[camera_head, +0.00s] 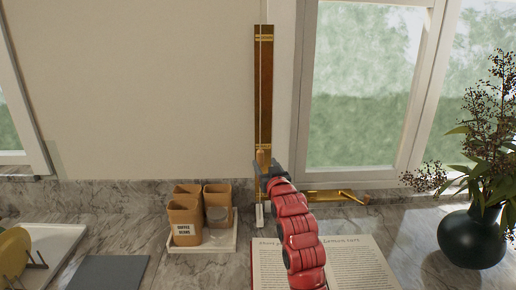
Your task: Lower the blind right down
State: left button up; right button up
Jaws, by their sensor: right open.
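A thin pale cord (260,85) hangs straight down in front of a brown and gold upright strip (266,110) on the wall, left of the window. A small wooden knob (261,156) is on the cord, just above my right gripper. My right gripper (264,170), dark grey on a red arm, is open at the lower part of the strip. I cannot tell whether the cord runs between its fingers. A small white piece (260,214) shows below the gripper near the counter. The blind itself does not show in this view. My left gripper is out of view.
An open book (345,265) lies on the marble counter under my right arm. A white tray (207,246) with several canisters stands to the left. A dark vase (472,240) with a plant stands at the right. The brass window handle (335,195) is close right of the gripper.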

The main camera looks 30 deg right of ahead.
aim_at(261, 156)
jog(key=p+x, duration=0.3)
jog(key=x, duration=0.5)
jog(key=shift+w+d, duration=0.15)
jog(key=shift+w, duration=0.1)
jog(key=shift+x, duration=0.75)
jog(key=shift+f, duration=0.1)
grip_shut()
dwell(0.5)
